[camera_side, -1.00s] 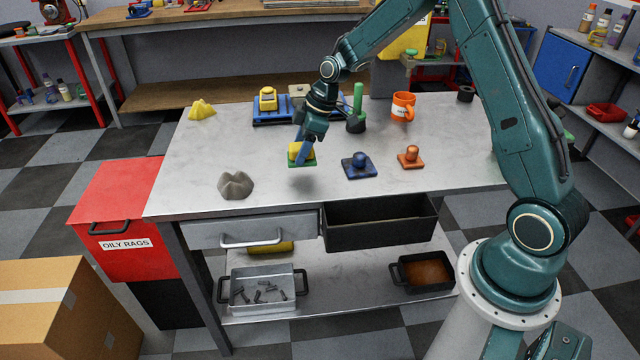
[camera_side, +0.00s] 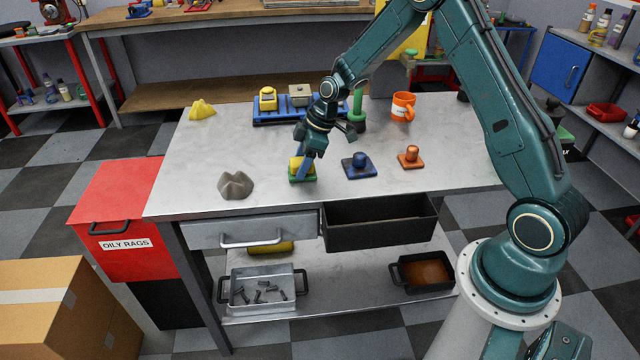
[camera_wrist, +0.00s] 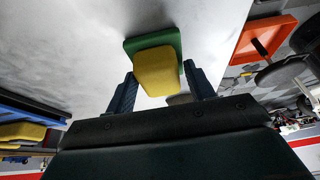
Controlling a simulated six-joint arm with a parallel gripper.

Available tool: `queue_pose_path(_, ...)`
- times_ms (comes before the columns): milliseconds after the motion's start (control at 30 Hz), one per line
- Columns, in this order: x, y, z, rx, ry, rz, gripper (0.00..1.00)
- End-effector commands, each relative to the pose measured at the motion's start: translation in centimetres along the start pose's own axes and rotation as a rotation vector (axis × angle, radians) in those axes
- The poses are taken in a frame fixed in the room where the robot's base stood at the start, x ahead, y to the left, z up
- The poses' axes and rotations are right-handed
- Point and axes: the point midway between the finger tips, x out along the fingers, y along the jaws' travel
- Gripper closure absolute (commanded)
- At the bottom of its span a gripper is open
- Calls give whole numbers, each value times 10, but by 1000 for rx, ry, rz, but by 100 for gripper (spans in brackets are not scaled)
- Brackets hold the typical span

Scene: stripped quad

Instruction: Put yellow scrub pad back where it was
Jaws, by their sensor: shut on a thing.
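The yellow scrub pad (camera_side: 299,163) has a yellow grip block on a green base. My gripper (camera_side: 304,167) is shut on it from above, near the middle of the table's front half. The green base is at or just above the table top; I cannot tell whether it touches. In the wrist view the pad (camera_wrist: 160,72) sits between my two blue fingers (camera_wrist: 162,84), green base facing away. A blue pad (camera_side: 359,165) and an orange pad (camera_side: 411,156) of like shape sit on the table to its right.
A blue tray (camera_side: 284,116) at the back holds a yellow block (camera_side: 268,97) and a beige one (camera_side: 300,93). An orange mug (camera_side: 403,106), a green upright handle (camera_side: 357,103), a yellow lump (camera_side: 202,109) and a grey lump (camera_side: 236,185) stand around. The left middle is clear.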

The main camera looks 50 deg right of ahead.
Motion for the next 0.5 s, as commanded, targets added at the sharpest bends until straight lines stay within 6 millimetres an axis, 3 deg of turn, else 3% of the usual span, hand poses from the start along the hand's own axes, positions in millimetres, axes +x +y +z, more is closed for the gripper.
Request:
queue_pose_path(67, 2, 0, 1, 0, 0, 0, 65)
queue_pose_path(100, 2, 0, 1, 0, 0, 0, 43)
queue_pose_path(200, 2, 0, 1, 0, 0, 0, 25)
queue_pose_path(500, 1, 0, 1, 0, 0, 0, 25)
